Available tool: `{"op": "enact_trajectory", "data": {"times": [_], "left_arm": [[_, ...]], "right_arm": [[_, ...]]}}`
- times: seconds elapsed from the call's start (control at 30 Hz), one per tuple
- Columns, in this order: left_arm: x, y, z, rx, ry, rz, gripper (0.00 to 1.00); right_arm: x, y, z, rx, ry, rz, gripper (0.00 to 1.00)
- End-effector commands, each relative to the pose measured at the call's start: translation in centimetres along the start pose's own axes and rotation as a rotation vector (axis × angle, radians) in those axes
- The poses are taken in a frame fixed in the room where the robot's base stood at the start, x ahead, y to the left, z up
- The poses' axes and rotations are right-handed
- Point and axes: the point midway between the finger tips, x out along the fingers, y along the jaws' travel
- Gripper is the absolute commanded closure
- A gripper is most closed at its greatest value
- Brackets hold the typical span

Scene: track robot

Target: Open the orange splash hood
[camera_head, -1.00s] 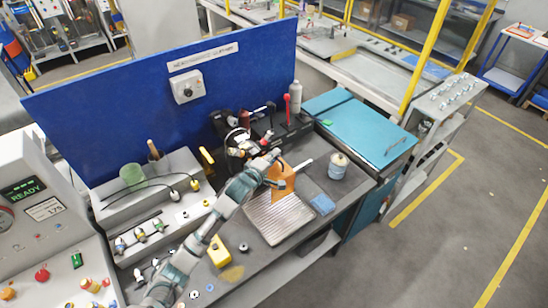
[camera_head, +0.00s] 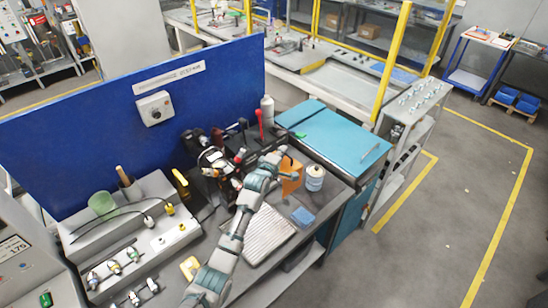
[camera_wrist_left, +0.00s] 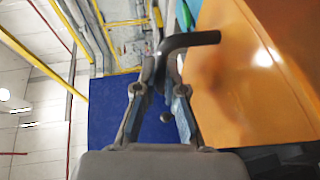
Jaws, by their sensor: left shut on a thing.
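The orange splash hood (camera_head: 291,176) stands as a tilted panel above the rear of the ribbed grey tray (camera_head: 268,238) on the bench. It fills the right side of the left wrist view (camera_wrist_left: 255,85). My left gripper (camera_head: 280,158) is at the hood's upper left edge; its tips are hard to make out in the head view. In the left wrist view, my left gripper (camera_wrist_left: 168,78) is shut on a black bent handle (camera_wrist_left: 190,41) beside the hood. The hood's hinge is hidden. My right gripper is not in view.
A blue and white jar (camera_head: 315,178) stands close right of the hood, with a blue block (camera_head: 302,216) in front. Dark machine parts (camera_head: 215,160) crowd the left. A blue panel (camera_head: 90,150) stands behind, and a teal cabinet (camera_head: 335,140) to the right.

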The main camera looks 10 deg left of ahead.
Motion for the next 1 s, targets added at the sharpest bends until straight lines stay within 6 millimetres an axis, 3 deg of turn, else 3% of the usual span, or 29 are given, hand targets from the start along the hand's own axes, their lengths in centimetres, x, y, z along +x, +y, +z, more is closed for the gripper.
{"op": "enact_trajectory", "data": {"times": [0.03, 0.37, 0.4, 0.5, 0.87, 1.0], "left_arm": [[0.2, -1.3, 1.1, -0.005, -0.017, -0.025, 1.0], [0.2, -1.3, 0.9, -0.008, -0.018, -0.024, 1.0], [0.2, -1.3, 1.0, -0.007, -0.018, -0.024, 0.86], [0.2, -1.2, 0.9, -0.007, -0.016, -0.023, 0.65], [-0.1, -0.8, 0.1, -0.006, -0.009, -0.012, 0.65], [-1.2, -0.8, 0.0, -0.008, -0.009, -0.01, 0.65]], "right_arm": [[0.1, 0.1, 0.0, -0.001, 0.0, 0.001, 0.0], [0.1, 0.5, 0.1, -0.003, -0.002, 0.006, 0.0], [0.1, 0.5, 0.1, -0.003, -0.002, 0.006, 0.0], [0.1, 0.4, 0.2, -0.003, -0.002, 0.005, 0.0], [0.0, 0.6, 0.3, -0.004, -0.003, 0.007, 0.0], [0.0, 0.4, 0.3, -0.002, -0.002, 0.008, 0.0]]}}
